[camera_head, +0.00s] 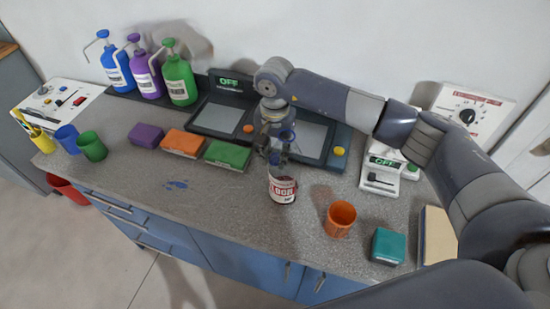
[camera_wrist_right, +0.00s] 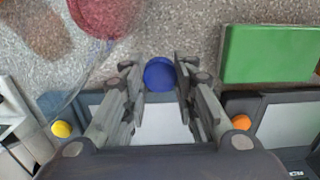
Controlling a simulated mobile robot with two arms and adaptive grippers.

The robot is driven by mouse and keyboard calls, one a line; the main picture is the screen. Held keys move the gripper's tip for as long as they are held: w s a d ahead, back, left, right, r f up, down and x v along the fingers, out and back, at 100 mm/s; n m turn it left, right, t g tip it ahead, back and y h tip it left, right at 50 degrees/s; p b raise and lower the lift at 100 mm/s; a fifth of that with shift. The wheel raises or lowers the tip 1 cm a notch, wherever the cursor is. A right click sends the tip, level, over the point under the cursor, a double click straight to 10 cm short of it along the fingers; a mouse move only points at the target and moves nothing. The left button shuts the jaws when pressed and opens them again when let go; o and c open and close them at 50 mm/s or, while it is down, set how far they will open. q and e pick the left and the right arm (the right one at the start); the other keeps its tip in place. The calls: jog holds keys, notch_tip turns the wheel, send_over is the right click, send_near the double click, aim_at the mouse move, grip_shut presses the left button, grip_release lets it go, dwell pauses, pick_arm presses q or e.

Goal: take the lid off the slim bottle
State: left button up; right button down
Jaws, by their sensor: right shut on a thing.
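The bottle (camera_head: 283,188) stands upright on the grey counter, near the middle of the head view. It has a white label with dark red lettering. My right gripper (camera_head: 275,148) points down just above and behind it. In the right wrist view, my right gripper (camera_wrist_right: 160,80) is shut on a round blue lid (camera_wrist_right: 160,74), with one finger on each side. The fingers and arm hide the bottle's top, so I cannot tell whether the lid touches it. A red round shape at the wrist view's top edge is cut off. My left gripper is not in view.
An orange cup (camera_head: 340,217) and a teal block (camera_head: 387,246) stand to the bottle's right. Orange (camera_head: 183,143) and green (camera_head: 228,155) sponges lie left. Dark panels (camera_head: 220,118) stand behind. The counter left of the bottle is mostly clear, apart from a blue spill (camera_head: 177,184).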

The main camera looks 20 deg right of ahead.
notch_tip(320, 180, down, 2)
jog(key=shift+f+p, duration=0.25)
jog(key=shift+p, duration=0.1)
jog(key=shift+f, duration=0.3)
jog(key=shift+f+b, duration=0.2)
jog(key=shift+b, duration=0.15)
jog(key=c, duration=1.3)
grip_release()
jog(key=shift+r, duration=0.1)
